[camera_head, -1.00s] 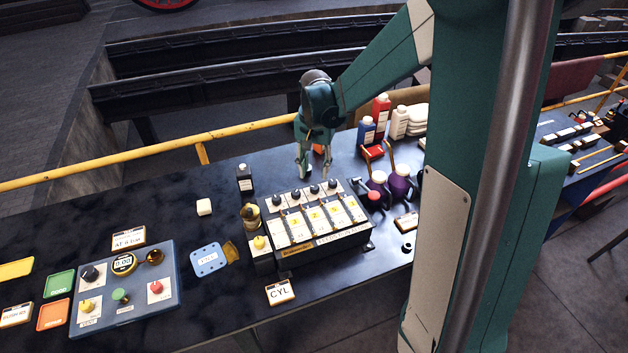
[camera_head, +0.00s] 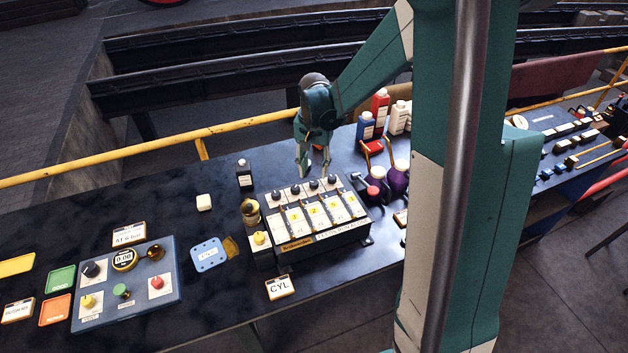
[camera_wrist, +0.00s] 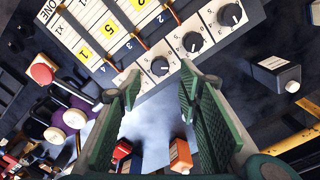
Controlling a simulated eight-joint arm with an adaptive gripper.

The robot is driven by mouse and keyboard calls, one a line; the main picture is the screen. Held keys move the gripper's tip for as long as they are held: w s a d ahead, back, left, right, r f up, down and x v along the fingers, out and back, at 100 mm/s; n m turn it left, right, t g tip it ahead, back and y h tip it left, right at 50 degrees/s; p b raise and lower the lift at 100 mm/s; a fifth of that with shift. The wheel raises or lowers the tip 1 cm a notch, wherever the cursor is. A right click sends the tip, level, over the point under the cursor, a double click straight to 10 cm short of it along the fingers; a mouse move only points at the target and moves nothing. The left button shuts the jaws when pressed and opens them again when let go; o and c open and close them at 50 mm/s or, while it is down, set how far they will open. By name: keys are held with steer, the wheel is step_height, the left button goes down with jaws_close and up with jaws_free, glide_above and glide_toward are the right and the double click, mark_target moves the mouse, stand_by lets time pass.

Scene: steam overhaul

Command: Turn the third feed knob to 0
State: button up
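The feed box (camera_head: 290,262) stands on the dark bench with a row of black knobs along its rear edge and numbered yellow-white strips in front. The third knob from the left (camera_head: 314,184) also shows in the wrist view as the middle visible knob (camera_wrist: 193,42), with a white pointer line; its setting is too small to read surely. The rightmost knob (camera_wrist: 160,66) shows between my fingertips in that picture. My gripper (camera_head: 315,174) is open and empty, pointing down just behind and above the third and rightmost knobs. I see no contact with any knob.
A yellow rail (camera_head: 150,152) runs behind the bench.

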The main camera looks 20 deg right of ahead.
mark_target(314, 182)
steer(key=shift+f, duration=2.85)
steer(key=c, duration=0.9)
